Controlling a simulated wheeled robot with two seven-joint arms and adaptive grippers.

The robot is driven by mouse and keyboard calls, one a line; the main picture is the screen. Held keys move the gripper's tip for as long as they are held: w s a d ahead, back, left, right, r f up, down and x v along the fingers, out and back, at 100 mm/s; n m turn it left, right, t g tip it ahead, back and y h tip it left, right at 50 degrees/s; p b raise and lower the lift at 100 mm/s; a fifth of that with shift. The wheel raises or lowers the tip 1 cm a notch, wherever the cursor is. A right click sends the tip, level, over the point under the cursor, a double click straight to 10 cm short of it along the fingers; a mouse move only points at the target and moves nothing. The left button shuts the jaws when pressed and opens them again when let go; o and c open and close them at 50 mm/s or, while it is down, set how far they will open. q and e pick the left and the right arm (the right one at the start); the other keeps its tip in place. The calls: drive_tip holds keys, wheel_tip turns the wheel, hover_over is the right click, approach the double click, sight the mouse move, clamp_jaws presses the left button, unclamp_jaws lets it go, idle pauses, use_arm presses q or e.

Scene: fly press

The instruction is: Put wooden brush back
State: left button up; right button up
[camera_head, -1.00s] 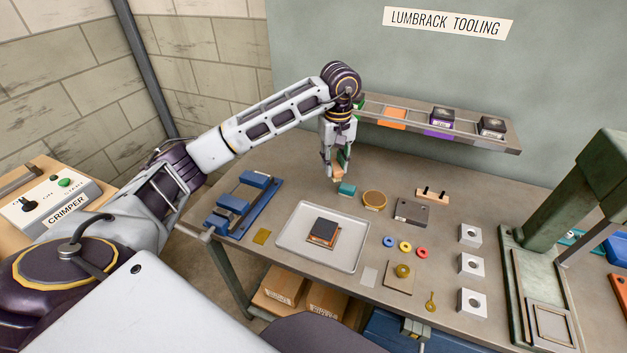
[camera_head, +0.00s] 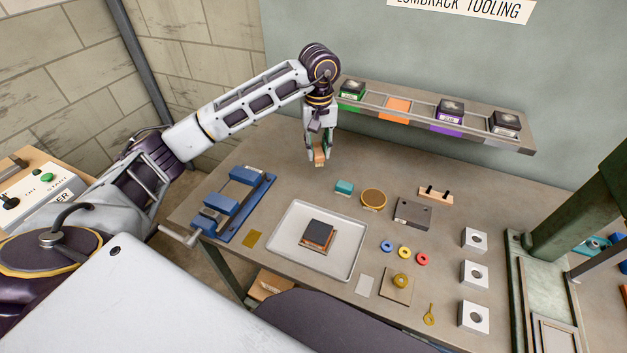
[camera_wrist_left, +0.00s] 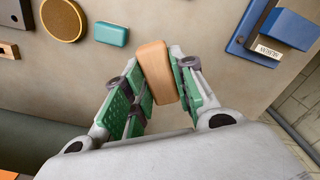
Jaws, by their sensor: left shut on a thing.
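The wooden brush (camera_head: 320,156) is a small tan block held between the fingers of my left gripper (camera_head: 319,146), near the back left of the bench. In the left wrist view the brush (camera_wrist_left: 156,72) sits lengthwise between the green finger pads of the gripper (camera_wrist_left: 158,88). In the head view it appears just above or at the bench top; I cannot tell whether it touches. A teal block (camera_head: 344,187) lies on the bench right of and nearer than the brush. My right gripper is out of view.
A blue vise (camera_head: 238,206) stands at the left. A shelf (camera_head: 463,126) with dark-topped blocks runs along the back wall. A tray (camera_head: 285,254) holds a dark square block. A round brown disc (camera_head: 373,199) and a grey block (camera_head: 411,213) lie right of the teal block.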

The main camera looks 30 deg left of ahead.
sight(315, 161)
use_arm(q)
drive_tip(key=shift+a, duration=0.2)
drive_tip(key=shift+m, duration=0.4)
drive_tip(key=shift+s+a+m, duration=0.15)
drive_tip(key=shift+m, duration=0.45)
drive_tip(key=shift+f, duration=0.7)
wheel_tip(315, 161, down, 4)
drive_tip(key=shift+p, duration=0.3)
drive_tip(key=shift+f, duration=0.9)
drive_tip(key=shift+f+p, duration=0.3)
drive_tip(key=shift+f, duration=1.05)
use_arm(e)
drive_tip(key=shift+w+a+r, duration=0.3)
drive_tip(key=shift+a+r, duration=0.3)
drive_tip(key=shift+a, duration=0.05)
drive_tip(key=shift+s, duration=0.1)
